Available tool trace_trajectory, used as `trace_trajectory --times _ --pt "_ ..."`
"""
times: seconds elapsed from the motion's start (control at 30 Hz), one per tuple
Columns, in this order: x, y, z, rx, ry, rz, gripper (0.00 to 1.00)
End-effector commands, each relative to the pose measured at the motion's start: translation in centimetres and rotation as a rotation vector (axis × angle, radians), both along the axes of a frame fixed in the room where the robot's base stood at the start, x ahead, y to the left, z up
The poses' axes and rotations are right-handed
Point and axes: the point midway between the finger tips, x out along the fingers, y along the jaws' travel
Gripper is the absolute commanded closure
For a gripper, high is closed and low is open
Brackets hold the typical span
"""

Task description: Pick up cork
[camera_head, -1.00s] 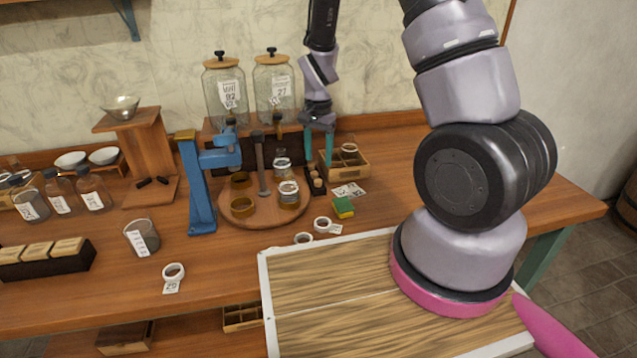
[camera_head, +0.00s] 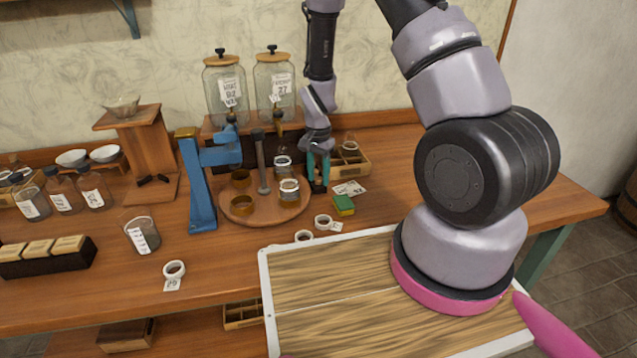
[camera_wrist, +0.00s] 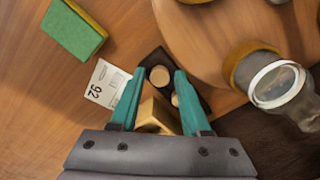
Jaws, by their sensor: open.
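Small round tan corks sit in a narrow black holder, which shows in the wrist view (camera_wrist: 201,98). One cork (camera_wrist: 160,76) shows between my fingertips, and a second cork (camera_wrist: 175,100) is partly hidden by the right finger. My gripper (camera_head: 318,177) has its teal fingers pointing down over the holder, right of the round wooden board; it also shows in the wrist view (camera_wrist: 156,74). The fingers are apart, on either side of the first cork. I cannot tell whether they touch it. A yellowish block (camera_wrist: 153,114) shows between the fingers, nearer the palm.
The round board (camera_head: 238,212) carries several jars, including a glass jar (camera_head: 289,192) near my gripper. A green and yellow sponge (camera_head: 344,205) and a paper label (camera_head: 350,188) lie to the right. A wooden compartment box (camera_head: 350,160) stands behind. Glass dispensers (camera_head: 225,90) stand at the back.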

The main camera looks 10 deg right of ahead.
Motion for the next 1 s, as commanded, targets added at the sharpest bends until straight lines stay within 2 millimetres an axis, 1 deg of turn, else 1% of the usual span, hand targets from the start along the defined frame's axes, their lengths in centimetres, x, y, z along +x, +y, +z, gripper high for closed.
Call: trace_trajectory --times 0.03,0.1,0.53,0.6,0.67,0.77,0.9,1.0 --pt "0.0 0.0 0.0 0.0 0.0 0.0 0.77" --pt "0.0 0.0 0.0 0.0 0.0 0.0 1.0" --pt "0.0 0.0 0.0 0.0 0.0 0.0 1.0" --pt "0.0 0.0 0.3 -0.001 -0.001 0.0 1.0" --pt "0.0 0.0 0.9 0.0 -0.001 0.0 1.0" --pt "0.1 0.0 2.6 0.0 -0.004 0.0 1.0" --pt "0.1 0.0 5.5 0.001 -0.005 0.0 1.0" --pt "0.0 0.0 7.4 0.001 -0.004 0.001 1.0"
